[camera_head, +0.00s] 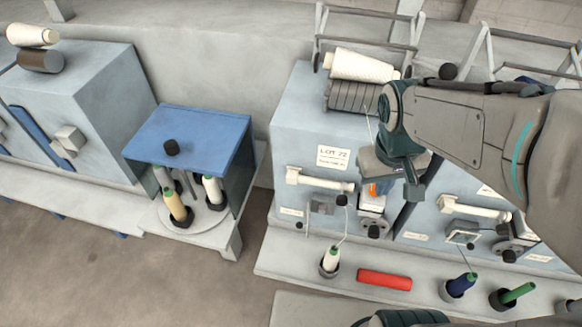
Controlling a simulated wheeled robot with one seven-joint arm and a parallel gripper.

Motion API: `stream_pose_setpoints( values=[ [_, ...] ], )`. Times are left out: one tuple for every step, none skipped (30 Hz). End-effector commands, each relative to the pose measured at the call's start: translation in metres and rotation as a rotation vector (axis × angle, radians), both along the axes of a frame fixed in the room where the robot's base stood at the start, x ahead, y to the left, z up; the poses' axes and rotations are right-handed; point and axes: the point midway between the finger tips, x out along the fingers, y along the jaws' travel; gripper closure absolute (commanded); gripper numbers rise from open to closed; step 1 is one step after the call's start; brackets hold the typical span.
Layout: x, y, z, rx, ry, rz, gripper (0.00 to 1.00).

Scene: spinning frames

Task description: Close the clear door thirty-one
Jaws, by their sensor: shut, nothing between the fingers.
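No door marked thirty-one can be made out, and no number thirty-one is legible. My gripper (413,190) points down in front of the machine fronts, right of the LOT 72 label (333,156). It is shut and empty, and its fingers are small and partly hidden by the wrist. A white unit with an orange part (372,198) is just left of and behind it, partly covered.
A blue-topped cabinet (200,130) with several bobbins stands at left. A white bobbin (331,258), a red bar (384,279), a blue bobbin (460,285) and a green one (517,293) are on the front ledge (285,255). Wire racks stand at the top right.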

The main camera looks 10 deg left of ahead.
Motion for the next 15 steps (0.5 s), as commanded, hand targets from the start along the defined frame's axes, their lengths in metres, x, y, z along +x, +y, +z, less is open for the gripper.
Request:
stream_pose_setpoints(
  values=[
    [0.011,0.014,-0.007,-0.028,0.034,0.081,1.0],
    [0.016,0.022,-0.011,-0.043,0.05,0.129,1.0],
    [0.024,0.034,-0.017,-0.064,0.068,0.193,1.0],
    [0.03,0.043,-0.022,-0.077,0.082,0.243,1.0],
    [0.034,0.052,-0.028,-0.092,0.096,0.292,1.0],
    [0.041,0.065,-0.035,-0.109,0.112,0.356,1.0],
    [0.045,0.075,-0.041,-0.121,0.125,0.406,1.0],
    [0.049,0.085,-0.047,-0.132,0.138,0.454,1.0],
    [0.053,0.099,-0.055,-0.145,0.154,0.515,1.0],
    [0.056,0.109,-0.061,-0.154,0.165,0.56,1.0],
    [0.058,0.118,-0.067,-0.161,0.175,0.602,1.0],
    [0.06,0.131,-0.075,-0.17,0.188,0.656,1.0],
    [0.061,0.14,-0.082,-0.175,0.198,0.695,1.0],
    [0.062,0.149,-0.088,-0.181,0.207,0.734,1.0],
    [0.062,0.161,-0.096,-0.187,0.22,0.783,1.0]
  ],
)
